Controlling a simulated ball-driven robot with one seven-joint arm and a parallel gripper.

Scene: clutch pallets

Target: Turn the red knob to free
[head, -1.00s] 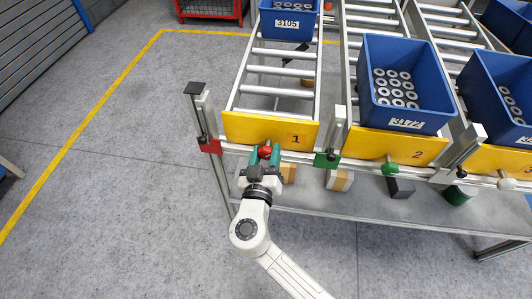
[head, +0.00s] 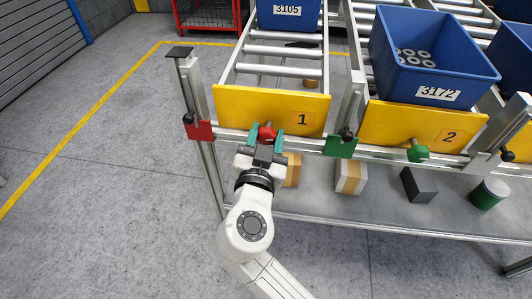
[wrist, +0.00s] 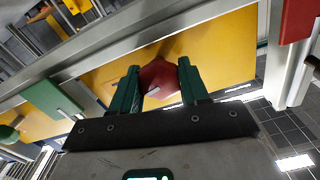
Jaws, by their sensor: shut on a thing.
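The red knob (head: 266,132) sits on the front rail below the yellow panel marked 1 (head: 270,108), between a red bracket on the left and a green bracket on the right. My gripper (head: 265,142) is at the knob, with a teal finger on each side. In the wrist view the red knob (wrist: 158,82) lies between the two fingers of my gripper (wrist: 158,92), which are shut on it. A small pale mark shows on the knob's face. No label for the knob's positions can be read.
A green knob (head: 418,153) is farther right below panel 2. Boxes, including a cardboard one (head: 350,178), stand on the lower shelf. Open floor lies to the left.

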